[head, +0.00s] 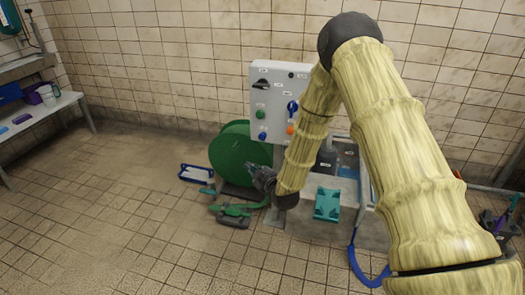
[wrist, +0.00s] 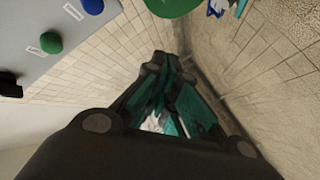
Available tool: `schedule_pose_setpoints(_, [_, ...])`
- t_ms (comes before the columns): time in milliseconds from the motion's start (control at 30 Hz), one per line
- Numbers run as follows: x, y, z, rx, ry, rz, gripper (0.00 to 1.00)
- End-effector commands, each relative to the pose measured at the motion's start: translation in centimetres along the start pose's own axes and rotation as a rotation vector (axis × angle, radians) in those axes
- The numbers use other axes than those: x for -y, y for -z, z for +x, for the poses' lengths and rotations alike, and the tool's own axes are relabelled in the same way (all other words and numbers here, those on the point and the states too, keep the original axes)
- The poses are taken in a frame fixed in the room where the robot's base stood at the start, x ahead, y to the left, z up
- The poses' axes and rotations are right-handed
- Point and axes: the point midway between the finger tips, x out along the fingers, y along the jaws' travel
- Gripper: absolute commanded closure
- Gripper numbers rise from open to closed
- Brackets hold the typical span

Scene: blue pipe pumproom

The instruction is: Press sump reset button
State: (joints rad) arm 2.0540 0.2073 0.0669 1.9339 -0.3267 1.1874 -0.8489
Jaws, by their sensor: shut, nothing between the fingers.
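The grey control panel (head: 281,78) stands against the tiled wall in the head view. It carries a green button (head: 261,114), a blue button (head: 262,136), an orange button (head: 290,130), a blue knob (head: 292,106) and a black switch (head: 261,85). Small labels are too blurred to read, so I cannot tell which button is the sump reset. My gripper (head: 254,171) is shut and empty, below and apart from the panel. In the wrist view my gripper (wrist: 162,62) points away from the panel (wrist: 45,18), whose green button (wrist: 51,42) and blue button (wrist: 93,6) show upper left.
A green hose reel (head: 228,152) stands left of the panel, close behind my gripper. A concrete sump box (head: 300,222) with a teal block (head: 327,204) lies below my forearm. A bench (head: 45,112) stands far left. The left floor is mostly clear.

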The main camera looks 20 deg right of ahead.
Motion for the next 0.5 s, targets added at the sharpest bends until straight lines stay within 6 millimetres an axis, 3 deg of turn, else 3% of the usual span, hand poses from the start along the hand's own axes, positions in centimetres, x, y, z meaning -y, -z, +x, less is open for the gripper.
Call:
schedule_pose_setpoints(33, [-0.7,0.0,1.1,-0.032,-0.031,-0.03,1.0])
schedule_pose_setpoints(200, [-3.3,1.6,2.7,-0.096,-0.092,-0.102,1.0])
schedule_pose_setpoints(500, [-4.0,2.1,2.9,-0.111,-0.106,-0.121,1.0])
